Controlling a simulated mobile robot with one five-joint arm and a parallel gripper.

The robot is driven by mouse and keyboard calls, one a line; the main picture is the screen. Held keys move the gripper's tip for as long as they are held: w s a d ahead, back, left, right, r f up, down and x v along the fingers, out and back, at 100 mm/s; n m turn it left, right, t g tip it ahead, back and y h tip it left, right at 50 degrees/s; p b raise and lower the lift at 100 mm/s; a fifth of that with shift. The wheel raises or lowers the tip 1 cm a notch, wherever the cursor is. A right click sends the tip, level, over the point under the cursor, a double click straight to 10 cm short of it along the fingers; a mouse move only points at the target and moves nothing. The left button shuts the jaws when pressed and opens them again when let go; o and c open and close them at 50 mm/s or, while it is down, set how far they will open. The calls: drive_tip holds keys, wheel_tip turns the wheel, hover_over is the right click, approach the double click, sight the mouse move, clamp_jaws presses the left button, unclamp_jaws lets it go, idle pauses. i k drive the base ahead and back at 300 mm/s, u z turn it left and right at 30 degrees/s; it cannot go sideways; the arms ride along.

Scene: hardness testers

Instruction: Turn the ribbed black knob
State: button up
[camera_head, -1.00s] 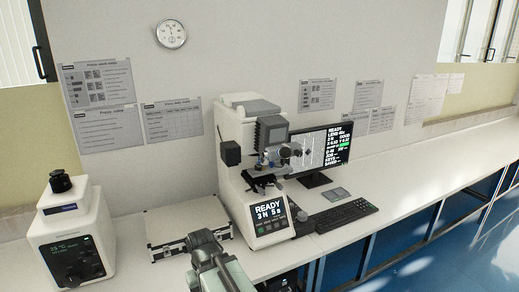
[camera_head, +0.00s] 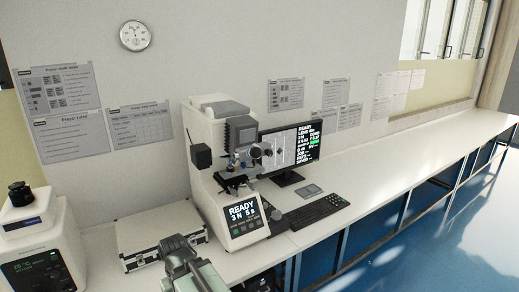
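The hardness tester (camera_head: 215,125) is a tall white machine on the bench, with a lit front screen (camera_head: 243,215) reading READY. A small dark round knob (camera_head: 275,213) shows low at the right of that screen; its ribs are too small to make out. A black knob (camera_head: 20,192) also sits on top of the white device at the left edge. I cannot tell for sure which one is the ribbed knob.
A silver-edged flat case (camera_head: 155,232) lies on the bench left of the tester. The white device (camera_head: 38,232) is partly cut off at the left. A monitor (camera_head: 292,148), keyboard (camera_head: 312,213) and small pad (camera_head: 308,192) stand right of the tester. The bench (camera_head: 400,160) beyond is clear.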

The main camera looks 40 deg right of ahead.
sight(268, 152)
drive_tip(key=k, duration=1.2)
drive_tip(key=u, duration=0.4)
drive_tip(key=i, duration=1.5)
drive_tip(key=u, duration=0.05)
